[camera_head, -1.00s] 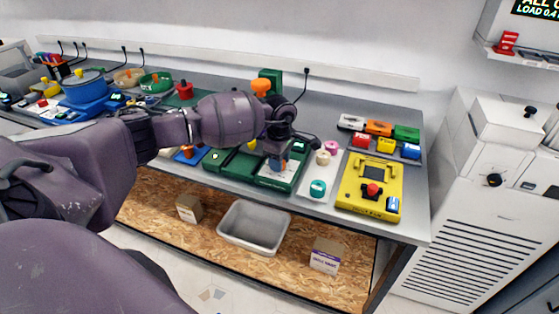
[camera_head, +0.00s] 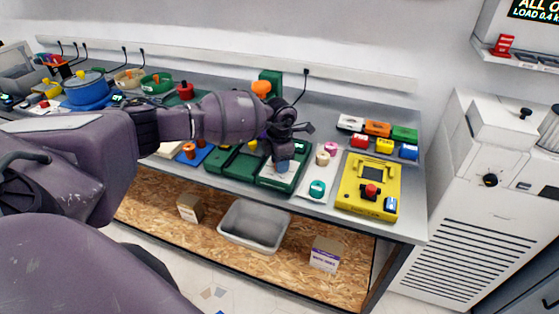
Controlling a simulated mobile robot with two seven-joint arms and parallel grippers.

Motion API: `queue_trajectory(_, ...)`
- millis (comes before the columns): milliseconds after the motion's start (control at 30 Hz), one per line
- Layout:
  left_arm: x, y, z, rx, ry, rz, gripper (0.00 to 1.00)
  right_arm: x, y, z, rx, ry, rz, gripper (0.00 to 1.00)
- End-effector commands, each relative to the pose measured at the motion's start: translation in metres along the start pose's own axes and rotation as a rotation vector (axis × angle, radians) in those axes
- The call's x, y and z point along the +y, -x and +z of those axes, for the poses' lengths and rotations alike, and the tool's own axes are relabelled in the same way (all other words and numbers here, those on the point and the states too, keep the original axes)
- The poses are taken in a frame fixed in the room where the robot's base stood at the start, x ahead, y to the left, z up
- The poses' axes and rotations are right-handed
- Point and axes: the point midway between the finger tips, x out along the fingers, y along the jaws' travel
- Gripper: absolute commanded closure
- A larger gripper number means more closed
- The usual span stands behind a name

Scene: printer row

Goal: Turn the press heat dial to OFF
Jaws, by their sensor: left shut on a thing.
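A green press (camera_head: 222,162) lies along the front of the bench, with a green upright (camera_head: 271,77) and an orange knob (camera_head: 261,87) behind my arm. At its right end is a pale panel with a green border (camera_head: 265,183). My left gripper (camera_head: 284,162) points down over this panel and is shut at a small blue-grey part there, seemingly the heat dial. The fingers and wrist hide most of the dial, so its setting and markings cannot be read. My right gripper is not in view.
A yellow device (camera_head: 367,187) with a red knob is further right. Several coloured blocks sit behind it. A grey bin (camera_head: 252,226) and cardboard boxes are on the shelf below.

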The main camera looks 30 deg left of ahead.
Motion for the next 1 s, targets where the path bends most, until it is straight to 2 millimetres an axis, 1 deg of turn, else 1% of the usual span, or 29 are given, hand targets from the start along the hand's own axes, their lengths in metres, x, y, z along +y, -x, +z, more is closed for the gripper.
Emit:
queue_trajectory(133, 0.0000, 0.0010, 0.0003, -0.001, 0.057, 0.000, 0.89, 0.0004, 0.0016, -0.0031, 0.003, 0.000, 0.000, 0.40)
queue_trajectory(300, 0.0000, 0.0007, 0.0004, -0.001, 0.093, 0.000, 0.89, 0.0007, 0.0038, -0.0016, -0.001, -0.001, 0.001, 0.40)
queue_trajectory(533, 0.0001, 0.0004, 0.0004, -0.001, 0.105, 0.000, 0.89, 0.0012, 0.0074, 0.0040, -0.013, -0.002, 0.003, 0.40)
queue_trajectory(767, 0.0001, 0.0004, 0.0004, -0.001, 0.104, 0.000, 0.89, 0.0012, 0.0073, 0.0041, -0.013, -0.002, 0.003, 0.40)
queue_trajectory(800, 0.0001, 0.0004, 0.0004, -0.001, 0.104, 0.000, 0.60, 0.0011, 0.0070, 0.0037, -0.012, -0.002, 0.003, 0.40)
queue_trajectory(933, 0.0001, 0.0003, 0.0003, -0.001, 0.104, 0.000, 0.41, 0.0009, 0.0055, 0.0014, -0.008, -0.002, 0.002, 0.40)
queue_trajectory(1000, 0.0001, 0.0003, 0.0003, -0.001, 0.104, 0.000, 0.40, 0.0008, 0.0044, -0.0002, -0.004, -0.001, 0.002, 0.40)
